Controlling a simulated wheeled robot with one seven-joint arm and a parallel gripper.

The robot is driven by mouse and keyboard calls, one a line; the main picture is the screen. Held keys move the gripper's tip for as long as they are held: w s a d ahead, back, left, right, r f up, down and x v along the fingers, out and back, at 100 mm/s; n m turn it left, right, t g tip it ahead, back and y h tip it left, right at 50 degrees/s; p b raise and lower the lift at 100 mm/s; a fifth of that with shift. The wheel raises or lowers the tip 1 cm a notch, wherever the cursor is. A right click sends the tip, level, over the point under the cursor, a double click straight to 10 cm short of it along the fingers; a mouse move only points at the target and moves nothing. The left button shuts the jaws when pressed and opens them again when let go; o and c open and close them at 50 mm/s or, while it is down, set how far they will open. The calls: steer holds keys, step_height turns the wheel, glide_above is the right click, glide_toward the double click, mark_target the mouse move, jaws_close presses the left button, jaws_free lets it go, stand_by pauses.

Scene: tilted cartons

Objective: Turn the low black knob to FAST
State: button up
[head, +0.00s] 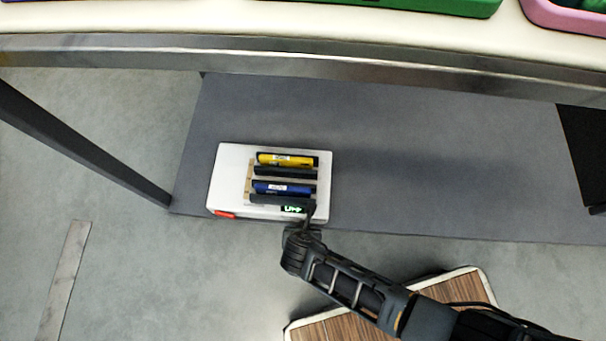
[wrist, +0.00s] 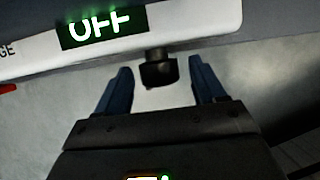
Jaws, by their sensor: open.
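The low black knob (wrist: 158,70) sticks out from the edge of a white box in the wrist view. My gripper (wrist: 160,82) is open, with one blue finger on each side of the knob and a gap on both sides. A green-lit display (wrist: 103,27) beside the knob reads OFF. In the head view the white box (head: 228,170) lies on a dark grey shelf, and its lit display (head: 292,209) shows at the front edge. My gripper (head: 308,214) is at the box's front right there; the knob is hidden behind my arm.
The box holds a yellow pack (head: 287,159) and a blue pack (head: 284,188) in black racks. A red part (head: 225,214) sits at its front left. The dark grey shelf (head: 450,170) is clear to the right. A metal-edged counter (head: 300,52) runs above it.

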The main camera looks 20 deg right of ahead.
steer(key=c, duration=1)
steer(key=shift+c, duration=0.2)
